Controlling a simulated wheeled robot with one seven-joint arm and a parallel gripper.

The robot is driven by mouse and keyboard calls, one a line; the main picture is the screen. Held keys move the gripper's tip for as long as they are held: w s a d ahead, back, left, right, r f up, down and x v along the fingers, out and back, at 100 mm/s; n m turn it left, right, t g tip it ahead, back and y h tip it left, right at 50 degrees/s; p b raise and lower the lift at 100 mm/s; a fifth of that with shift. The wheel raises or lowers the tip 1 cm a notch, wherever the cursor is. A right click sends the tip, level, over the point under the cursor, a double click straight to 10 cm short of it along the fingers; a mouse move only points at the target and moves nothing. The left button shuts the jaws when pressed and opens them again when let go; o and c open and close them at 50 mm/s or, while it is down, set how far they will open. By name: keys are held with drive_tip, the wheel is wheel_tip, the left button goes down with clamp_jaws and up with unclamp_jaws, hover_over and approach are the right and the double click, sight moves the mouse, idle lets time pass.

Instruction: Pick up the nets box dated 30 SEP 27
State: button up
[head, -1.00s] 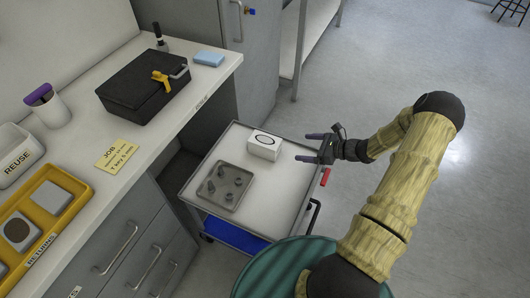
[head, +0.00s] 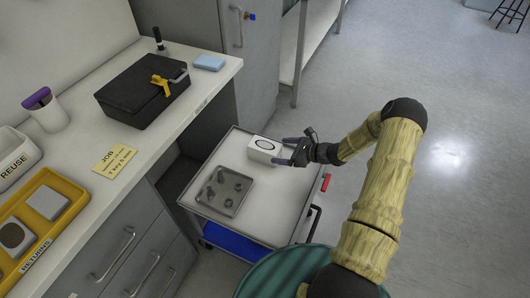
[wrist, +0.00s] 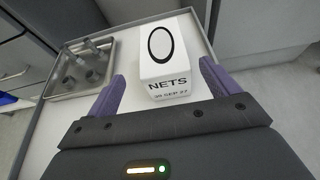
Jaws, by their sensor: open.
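The nets box (head: 263,149) is a small white box with a black oval on top, standing on the grey cart's top (head: 237,212). In the wrist view the nets box (wrist: 168,60) shows the label "NETS" and a date line that looks like "30 SEP 27". My gripper (head: 282,152) is open at the box's right side in the head view. In the wrist view its two purple fingers (wrist: 165,90) point toward the box, one to each side of its near end. I cannot tell whether they touch it.
A grey tray of small metal parts (head: 243,184) lies beside the box on the cart. The counter at left holds a black case (head: 128,110), a yellow job note (head: 113,159), a yellow returns tray (head: 62,217) and a reuse bin (head: 27,167). The cart has a raised rim.

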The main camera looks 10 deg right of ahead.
sight(273, 148)
drive_tip(key=shift+x, duration=1.15)
drive_tip(key=x, duration=0.2)
drive_tip(key=b+x, duration=0.1)
drive_tip(key=x, duration=0.2)
drive_tip(key=shift+w+r, duration=0.2)
drive_tip(key=shift+w, duration=0.15)
drive_tip(key=c, duration=1.1)
drive_tip(key=shift+r, duration=0.1)
wheel_tip(273, 148, up, 10)
drive_tip(key=shift+p, duration=0.9)
